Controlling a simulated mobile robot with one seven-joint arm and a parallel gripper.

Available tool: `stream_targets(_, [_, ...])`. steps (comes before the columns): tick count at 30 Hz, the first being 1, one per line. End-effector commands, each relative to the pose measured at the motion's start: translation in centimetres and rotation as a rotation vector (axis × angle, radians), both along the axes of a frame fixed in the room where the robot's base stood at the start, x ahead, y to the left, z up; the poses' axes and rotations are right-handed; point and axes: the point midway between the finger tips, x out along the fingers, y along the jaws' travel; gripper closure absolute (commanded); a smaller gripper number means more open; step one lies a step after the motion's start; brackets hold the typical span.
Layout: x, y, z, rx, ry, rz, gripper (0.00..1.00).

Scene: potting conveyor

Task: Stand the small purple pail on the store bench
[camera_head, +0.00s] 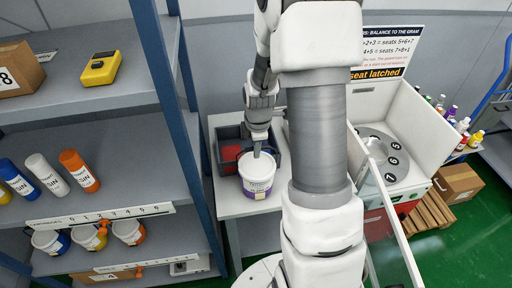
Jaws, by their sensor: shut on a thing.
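The small purple pail (258,184) is white with a purple band and stands upright below my gripper (257,152). My gripper points down from above and is shut on the pail at its top. My fingertips are small in this view and the exact place of their grip is hard to see. The pail is over the front part of a light grey bench (229,206), which I take to be the store bench. I cannot tell whether the pail's base touches the bench top.
A dark bin (226,132) with something red inside sits right behind the pail. A shelf rack (90,123) with bottles, small pails and a yellow device stands at left. A white-walled machine with a numbered disc (385,150) is at right. My arm hides the bench's right side.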

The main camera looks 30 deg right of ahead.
Motion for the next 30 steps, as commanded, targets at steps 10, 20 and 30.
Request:
stream_targets(10, [0.13,-0.04,-0.17,-0.001,-0.005,0.000,1.00])
stream_targets(20, [0.01,0.01,-0.34,0.000,-0.001,0.000,0.52])
stream_targets(30, [-0.02,0.02,0.48,-0.001,-0.003,0.000,0.52])
